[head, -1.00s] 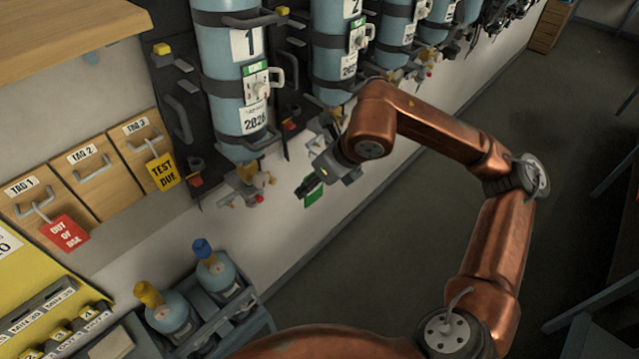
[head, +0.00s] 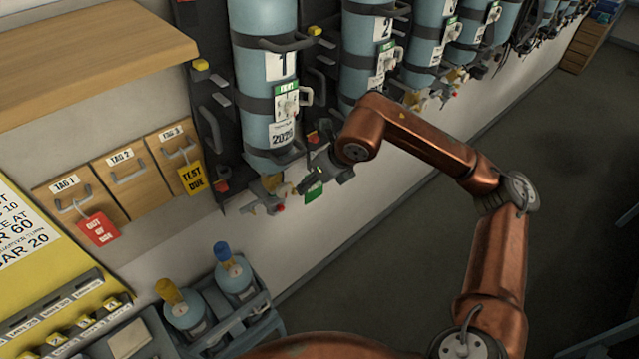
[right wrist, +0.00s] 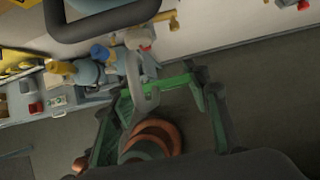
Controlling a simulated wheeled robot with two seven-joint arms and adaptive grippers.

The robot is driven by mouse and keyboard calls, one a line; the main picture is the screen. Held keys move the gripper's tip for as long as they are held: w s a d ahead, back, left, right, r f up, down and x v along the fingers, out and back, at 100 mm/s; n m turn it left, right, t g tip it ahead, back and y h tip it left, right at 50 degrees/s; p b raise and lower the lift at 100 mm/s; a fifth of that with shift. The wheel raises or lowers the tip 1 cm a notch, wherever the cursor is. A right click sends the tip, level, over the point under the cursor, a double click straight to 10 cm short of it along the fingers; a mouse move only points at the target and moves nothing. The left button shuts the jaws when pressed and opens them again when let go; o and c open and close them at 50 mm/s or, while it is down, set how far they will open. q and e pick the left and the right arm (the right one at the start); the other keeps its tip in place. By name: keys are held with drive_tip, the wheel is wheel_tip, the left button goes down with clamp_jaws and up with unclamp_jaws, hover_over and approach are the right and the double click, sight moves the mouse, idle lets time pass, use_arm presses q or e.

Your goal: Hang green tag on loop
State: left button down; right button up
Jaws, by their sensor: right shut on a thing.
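The green tag (head: 313,194) hangs below my right gripper (head: 312,181), which is shut on it. In the right wrist view the tag shows as a thin green strip (right wrist: 176,81) between the fingers (right wrist: 168,110). A pale grey ring (right wrist: 155,92) stands beside it there; I cannot tell whether it belongs to the tag. The gripper is just right of the valve (head: 268,190) under cylinder 1 (head: 262,60). A pale loop (head: 306,97) sits on cylinder 1 beside a green label (head: 287,88). My left gripper is not in view.
Cylinder 2 (head: 367,60) and more sets line the wall. Wooden tag boxes (head: 128,180) carry a red tag (head: 98,228) and a yellow tag (head: 192,178). Two small bottles (head: 235,275) stand in a grey rack below. The floor at right is clear.

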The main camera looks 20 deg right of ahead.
drive_tip(key=shift+w+a+f+p, duration=0.1)
drive_tip(key=shift+w+a+f, duration=0.2)
drive_tip(key=shift+w, duration=0.55)
drive_tip(key=shift+w+a+f+p, duration=0.15)
drive_tip(key=shift+w+a+f, duration=0.15)
drive_tip(key=shift+w, duration=0.5)
drive_tip(key=shift+w+a+f+p, duration=0.1)
drive_tip(key=shift+w+a+f, duration=0.2)
drive_tip(key=shift+w, duration=0.55)
drive_tip(key=o, duration=1)
